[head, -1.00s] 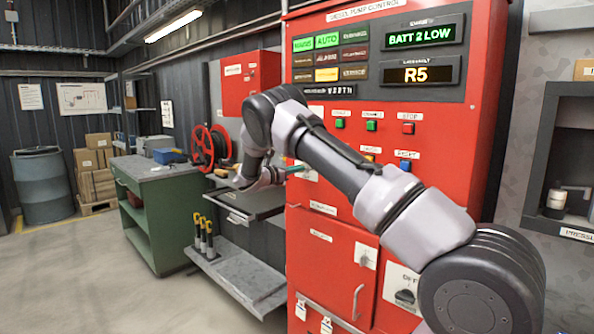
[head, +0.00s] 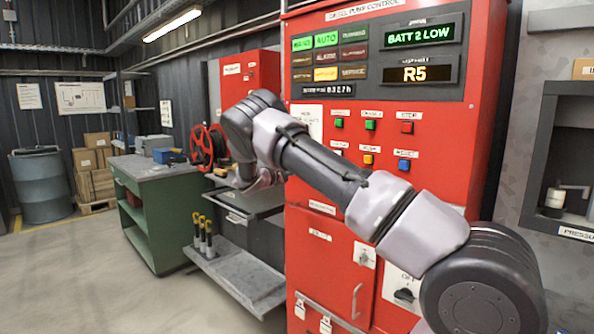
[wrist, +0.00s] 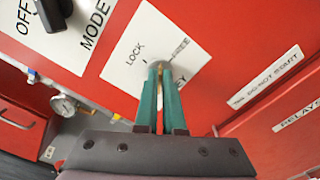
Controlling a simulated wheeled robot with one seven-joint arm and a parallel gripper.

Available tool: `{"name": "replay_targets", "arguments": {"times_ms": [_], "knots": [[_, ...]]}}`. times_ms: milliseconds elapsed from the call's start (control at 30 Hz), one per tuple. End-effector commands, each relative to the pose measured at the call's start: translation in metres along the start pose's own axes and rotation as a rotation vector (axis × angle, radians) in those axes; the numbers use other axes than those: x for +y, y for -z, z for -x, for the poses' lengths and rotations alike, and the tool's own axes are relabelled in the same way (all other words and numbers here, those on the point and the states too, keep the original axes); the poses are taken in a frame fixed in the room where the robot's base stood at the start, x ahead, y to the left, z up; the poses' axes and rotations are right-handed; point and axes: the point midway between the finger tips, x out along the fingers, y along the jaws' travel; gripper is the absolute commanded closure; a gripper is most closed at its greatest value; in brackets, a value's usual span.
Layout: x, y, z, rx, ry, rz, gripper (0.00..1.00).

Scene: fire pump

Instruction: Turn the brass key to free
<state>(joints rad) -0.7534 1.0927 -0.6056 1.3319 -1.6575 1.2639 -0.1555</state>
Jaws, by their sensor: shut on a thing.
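In the wrist view my gripper (wrist: 159,82) is shut on the key (wrist: 159,66), its two teal fingers pinching it from both sides. Only a small end of the key shows between the fingertips. The key sits on a white plate (wrist: 130,72) marked LOCK on the left and FREE on the right, on the red panel. The key's exact angle is hard to tell because the fingers cover it. In the head view the gripper and the key are hidden behind my arm.
A black MODE switch (wrist: 52,12) with an OFF mark is at the wrist view's upper left, and a pressure gauge (wrist: 64,105) is below it. In the head view the red pump control cabinet (head: 318,265) has lit displays and buttons. A green workbench (head: 140,240) stands left.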

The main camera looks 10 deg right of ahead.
Motion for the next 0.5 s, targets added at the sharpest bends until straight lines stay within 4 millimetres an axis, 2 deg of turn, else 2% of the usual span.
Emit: {"name": "replay_targets", "arguments": {"times_ms": [500], "knots": [[-0.0033, 0.0007, 0.0004, 0.0, 0.0, -0.423, 1.0]]}}
